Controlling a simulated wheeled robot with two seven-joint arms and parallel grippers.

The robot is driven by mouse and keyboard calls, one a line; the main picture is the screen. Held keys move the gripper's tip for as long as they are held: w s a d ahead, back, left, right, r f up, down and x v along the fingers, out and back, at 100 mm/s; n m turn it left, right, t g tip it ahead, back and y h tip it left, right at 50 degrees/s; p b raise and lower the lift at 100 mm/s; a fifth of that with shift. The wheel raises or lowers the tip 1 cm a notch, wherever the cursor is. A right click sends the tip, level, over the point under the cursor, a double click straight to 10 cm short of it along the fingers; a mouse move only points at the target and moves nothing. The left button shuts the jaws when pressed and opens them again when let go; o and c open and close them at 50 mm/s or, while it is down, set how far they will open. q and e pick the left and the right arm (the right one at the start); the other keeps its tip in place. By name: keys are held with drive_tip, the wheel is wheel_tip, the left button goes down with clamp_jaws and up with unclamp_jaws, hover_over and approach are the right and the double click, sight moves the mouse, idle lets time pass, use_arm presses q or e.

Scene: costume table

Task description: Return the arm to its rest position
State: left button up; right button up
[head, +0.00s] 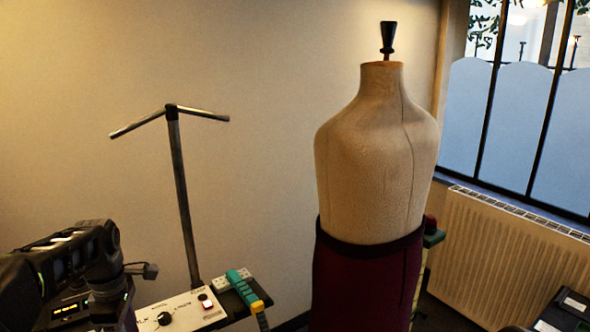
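My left arm comes in at the lower left, a black jointed arm bent downward. Its far end runs off the bottom edge, and no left gripper fingers show. My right gripper is not in view either. Nothing held by either gripper can be seen.
A dress form (375,160) with a dark red skirt (362,285) stands right of centre. Left of it are a T-shaped metal stand (183,200), a white control box (178,312) with a knob and a teal-and-yellow object (246,290). A radiator (505,250) is under the window (525,110).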

use_arm(q)
drive_tip(key=w+d+f+m+t, duration=0.4)
drive_tip(key=w+f+m, duration=0.1)
drive_tip(key=w+m, duration=0.3)
drive_tip(key=d+f+m+h, duration=0.1)
drive_tip(key=d+f+m, duration=0.5)
drive_tip(key=d+f, duration=0.45)
drive_tip(key=s+d+f+m+h, duration=0.1)
drive_tip(key=s+d+f+m, duration=0.1)
drive_tip(key=s+d+f, duration=0.35)
drive_tip(key=s+d+f+m+h, duration=0.1)
drive_tip(key=s+d+f+m, duration=0.15)
drive_tip(key=s+f, duration=0.55)
drive_tip(key=s+d+f+g, duration=0.1)
drive_tip(key=s+d+f, duration=0.2)
drive_tip(key=s, duration=0.5)
drive_tip(key=s+d+f+g+h, duration=0.1)
drive_tip(key=s+d+f, duration=0.3)
drive_tip(key=s, duration=0.4)
drive_tip(key=shift+d+f+g, duration=0.15)
drive_tip(key=shift+d+g, duration=0.05)
drive_tip(key=shift+g, duration=0.6)
drive_tip(key=shift+s, duration=0.1)
